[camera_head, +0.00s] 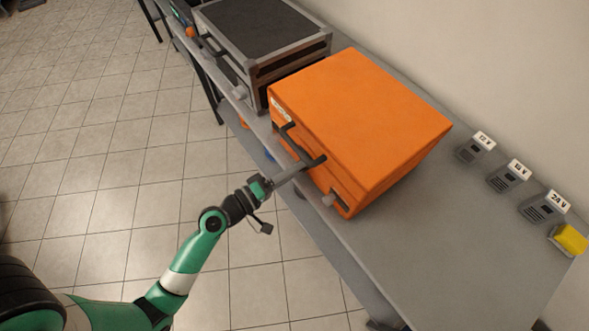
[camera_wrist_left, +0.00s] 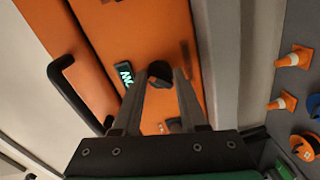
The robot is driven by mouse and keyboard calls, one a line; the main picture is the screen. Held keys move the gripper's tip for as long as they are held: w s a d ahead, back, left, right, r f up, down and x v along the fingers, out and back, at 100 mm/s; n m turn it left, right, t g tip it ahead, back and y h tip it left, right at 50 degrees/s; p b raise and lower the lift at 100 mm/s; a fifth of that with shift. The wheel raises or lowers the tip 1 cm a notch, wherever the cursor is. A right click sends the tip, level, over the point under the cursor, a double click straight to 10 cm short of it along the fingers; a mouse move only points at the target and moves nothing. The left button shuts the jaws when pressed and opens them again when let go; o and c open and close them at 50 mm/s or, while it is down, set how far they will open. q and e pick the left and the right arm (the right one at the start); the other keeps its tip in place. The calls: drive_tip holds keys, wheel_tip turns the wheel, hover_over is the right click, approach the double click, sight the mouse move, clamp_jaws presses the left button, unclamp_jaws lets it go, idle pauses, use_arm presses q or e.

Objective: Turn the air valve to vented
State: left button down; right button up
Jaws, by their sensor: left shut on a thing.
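The orange case (camera_head: 365,115) stands on the grey bench, with a black bar handle (camera_head: 292,140) on its front face. My left gripper (camera_head: 303,164) is at that front face, close to the handle in the head view. In the left wrist view, the gripper (camera_wrist_left: 160,75) is shut on a round black knob (camera_wrist_left: 158,70) on the orange front, likely the air valve. A small dark display with green marks (camera_wrist_left: 125,75) is left of the knob, and the handle (camera_wrist_left: 75,95) is farther left. The knob's pointer and any vented mark cannot be made out. My right gripper is out of view.
A grey-framed dark case (camera_head: 265,28) stands behind the orange one. Labelled grey adapters (camera_head: 508,177) and a yellow block (camera_head: 570,238) line the wall side. Small orange cones (camera_wrist_left: 295,57) show in the wrist view. The bench (camera_head: 450,260) is clear at the near right.

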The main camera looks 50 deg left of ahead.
use_arm(q)
drive_tip(key=shift+r, duration=0.1)
drive_tip(key=shift+c, duration=2.3)
unclamp_jaws()
drive_tip(key=s, duration=1.1)
drive_tip(key=shift+s+a+r+b, duration=0.25)
drive_tip(key=shift+a+r+b, duration=0.05)
drive_tip(key=shift+a+b, duration=0.1)
